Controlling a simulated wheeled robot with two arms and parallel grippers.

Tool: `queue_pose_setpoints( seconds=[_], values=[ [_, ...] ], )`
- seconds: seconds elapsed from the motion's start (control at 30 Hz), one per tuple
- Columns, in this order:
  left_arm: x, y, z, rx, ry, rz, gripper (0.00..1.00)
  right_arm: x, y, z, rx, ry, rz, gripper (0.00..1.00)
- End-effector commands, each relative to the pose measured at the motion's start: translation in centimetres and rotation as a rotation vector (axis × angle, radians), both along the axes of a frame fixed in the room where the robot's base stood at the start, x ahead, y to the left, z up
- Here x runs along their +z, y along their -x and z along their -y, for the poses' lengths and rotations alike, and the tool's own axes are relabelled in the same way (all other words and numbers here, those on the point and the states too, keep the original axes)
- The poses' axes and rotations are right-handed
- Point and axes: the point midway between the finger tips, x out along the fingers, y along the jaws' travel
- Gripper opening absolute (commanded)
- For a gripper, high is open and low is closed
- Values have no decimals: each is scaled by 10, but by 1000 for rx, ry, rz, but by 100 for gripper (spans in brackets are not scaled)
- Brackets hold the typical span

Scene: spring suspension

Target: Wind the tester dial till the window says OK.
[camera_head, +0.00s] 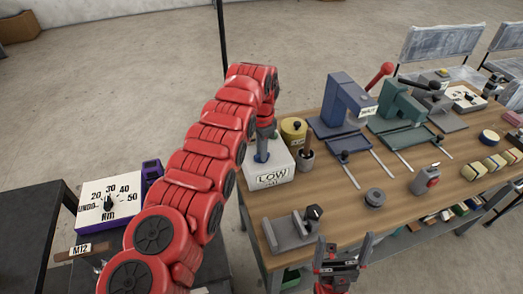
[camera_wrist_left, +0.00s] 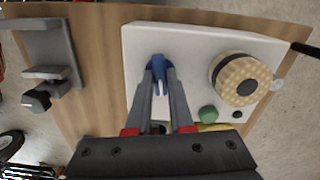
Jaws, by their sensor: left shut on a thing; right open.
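The tester is a white box (camera_head: 275,168) on the near left corner of the wooden bench. Its window (camera_head: 272,177) reads LOW, with smaller writing below that I cannot read. My left gripper (camera_head: 262,150) reaches down onto the box top. In the left wrist view its fingers (camera_wrist_left: 159,80) are shut on a blue upright dial (camera_wrist_left: 158,66) on the white box top (camera_wrist_left: 190,45). The dial's lower part is hidden by the fingers. My right gripper (camera_head: 338,260) is open and empty over the bench's near edge.
A grey bracket (camera_head: 290,232) with a black knob lies nearer. Blue (camera_head: 348,100) and green (camera_head: 405,108) presses stand behind. A purple-sided Nm box (camera_head: 108,202) is on the left table.

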Motion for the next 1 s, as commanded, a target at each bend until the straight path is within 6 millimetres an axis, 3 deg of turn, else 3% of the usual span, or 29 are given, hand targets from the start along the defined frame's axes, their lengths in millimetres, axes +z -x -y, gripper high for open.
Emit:
queue_pose_setpoints(
  seconds=[0.4,1.0],
  values=[
    [1,-1,1,-212,1,4,0,1,0,0,0,0,0,99],
    [1,-1,1,-251,1,4,0,1,0,0,0,0,0,99]
  ],
)
